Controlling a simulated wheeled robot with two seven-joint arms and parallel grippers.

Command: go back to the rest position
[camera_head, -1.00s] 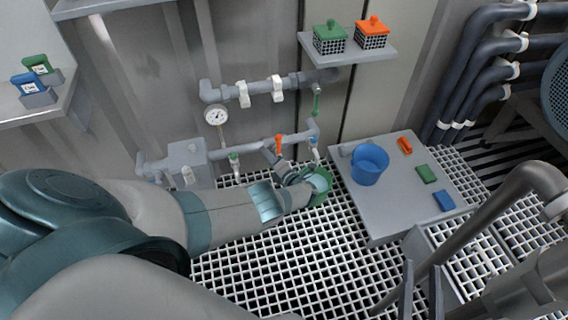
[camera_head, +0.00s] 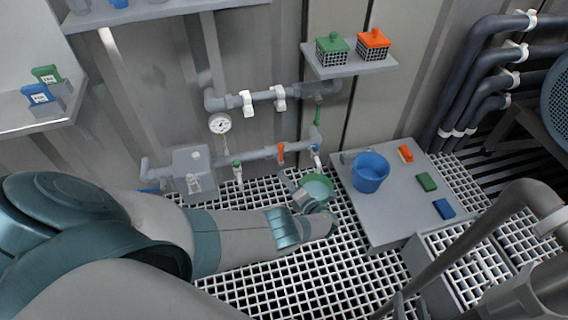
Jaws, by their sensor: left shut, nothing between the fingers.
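My left arm comes in from the left over the floor grating. My left gripper (camera_head: 298,190) is shut and empty, beside the left rim of a green bucket (camera_head: 319,186). The bucket sits low below the pipes, and my wrist hides part of it. I cannot tell whether the gripper touches its rim. My right gripper is not in view.
Wall pipes with a gauge (camera_head: 220,123), an orange lever (camera_head: 281,152) and green and blue handles are close behind the gripper. A grey platform (camera_head: 385,220) at right holds a blue bucket (camera_head: 369,173). A small shelf (camera_head: 350,66) holds two caged boxes. Open grating (camera_head: 290,275) lies below.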

